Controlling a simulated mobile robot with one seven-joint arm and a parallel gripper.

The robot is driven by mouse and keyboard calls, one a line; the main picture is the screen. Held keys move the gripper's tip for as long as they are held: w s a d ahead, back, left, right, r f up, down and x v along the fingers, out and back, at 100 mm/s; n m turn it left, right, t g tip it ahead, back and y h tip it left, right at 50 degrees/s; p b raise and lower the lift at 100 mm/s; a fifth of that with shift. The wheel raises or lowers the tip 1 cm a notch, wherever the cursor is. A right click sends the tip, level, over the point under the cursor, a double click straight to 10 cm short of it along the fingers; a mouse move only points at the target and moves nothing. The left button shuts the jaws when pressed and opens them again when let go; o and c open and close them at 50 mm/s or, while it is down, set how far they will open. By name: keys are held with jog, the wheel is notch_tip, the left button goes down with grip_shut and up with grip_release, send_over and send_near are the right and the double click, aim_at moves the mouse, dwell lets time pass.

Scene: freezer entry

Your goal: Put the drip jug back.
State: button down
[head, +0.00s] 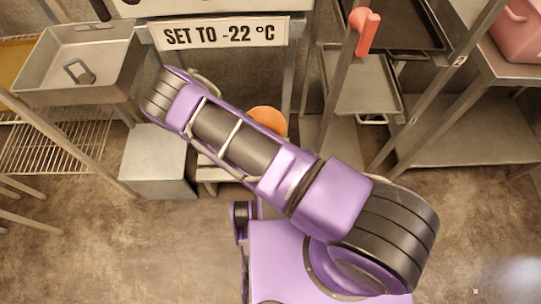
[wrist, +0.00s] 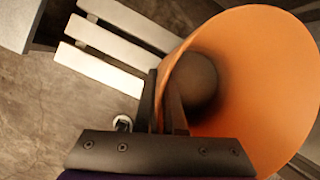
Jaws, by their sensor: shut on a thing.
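The drip jug is the orange, wide-mouthed vessel (wrist: 262,70) that fills the right of the wrist view; its inside is dark toward the bottom. In the head view its orange top (head: 268,121) shows behind my arm, and the rest is hidden. My gripper (wrist: 160,88) is shut on the jug's rim at its left side, with one finger outside the wall and one inside. In the head view my arm covers the gripper. I cannot tell whether the jug's base touches anything.
A pale slatted stand (wrist: 103,68) lies below and left of the jug. A grey metal box (head: 158,160) stands on the floor to its left. A steel basin (head: 80,65) is at upper left, beside a sign (head: 220,34) reading "SET TO -22 °C". Metal shelving with trays (head: 365,85) stands at right.

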jog(key=shift+w+d, duration=0.15)
jog(key=shift+d, duration=0.15)
jog(key=shift+f+b, duration=1.2)
jog(key=shift+f, duration=3.9)
jog(key=c, duration=1)
grip_release()
jog(key=shift+r, duration=0.1)
jog(key=shift+r, duration=0.35)
jog(key=p+v, duration=0.3)
jog(key=v, duration=0.8)
jog(key=shift+s+r, duration=0.2)
